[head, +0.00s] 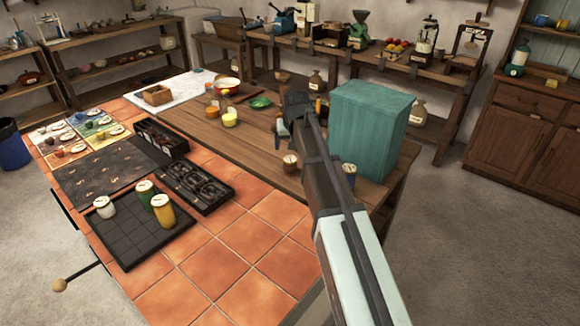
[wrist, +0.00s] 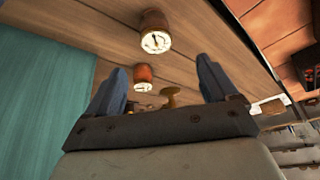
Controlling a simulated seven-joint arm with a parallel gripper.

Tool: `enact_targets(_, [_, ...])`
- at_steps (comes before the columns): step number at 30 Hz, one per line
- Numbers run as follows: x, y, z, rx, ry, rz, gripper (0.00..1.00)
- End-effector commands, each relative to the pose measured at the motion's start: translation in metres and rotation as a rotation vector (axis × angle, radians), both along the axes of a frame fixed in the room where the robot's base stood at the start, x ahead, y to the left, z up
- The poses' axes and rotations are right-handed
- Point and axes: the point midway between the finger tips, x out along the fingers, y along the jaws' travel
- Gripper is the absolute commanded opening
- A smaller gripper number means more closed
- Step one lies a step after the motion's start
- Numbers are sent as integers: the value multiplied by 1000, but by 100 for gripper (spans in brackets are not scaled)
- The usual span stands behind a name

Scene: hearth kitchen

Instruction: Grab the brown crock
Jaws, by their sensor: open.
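My gripper (head: 284,127) is open and empty over the wooden part of the table, left of a teal box. In the wrist view its two dark fingers (wrist: 161,80) stand apart with nothing gripped. A small dark brown crock (wrist: 155,34) with a round white dial-like label shows above the gap between the fingers. A redder brown crock (wrist: 144,76) with a similar label shows within the gap, apart from both fingers. In the head view a small brown crock with a pale lid (head: 290,163) stands on the wood, just below the gripper. I cannot tell which one the task means.
The large teal box (head: 368,125) stands close right of my gripper; it also fills the left of the wrist view (wrist: 40,95). Another small jar (head: 349,170) is partly behind my arm.

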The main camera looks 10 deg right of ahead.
Motion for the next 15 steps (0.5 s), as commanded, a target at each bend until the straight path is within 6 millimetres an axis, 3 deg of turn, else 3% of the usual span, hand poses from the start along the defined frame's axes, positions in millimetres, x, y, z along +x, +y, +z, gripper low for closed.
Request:
enact_targets(4, [-4, -1, -8, -23, 22, 30, 87])
enact_targets(15, [18, 0, -59, -21, 21, 29, 87])
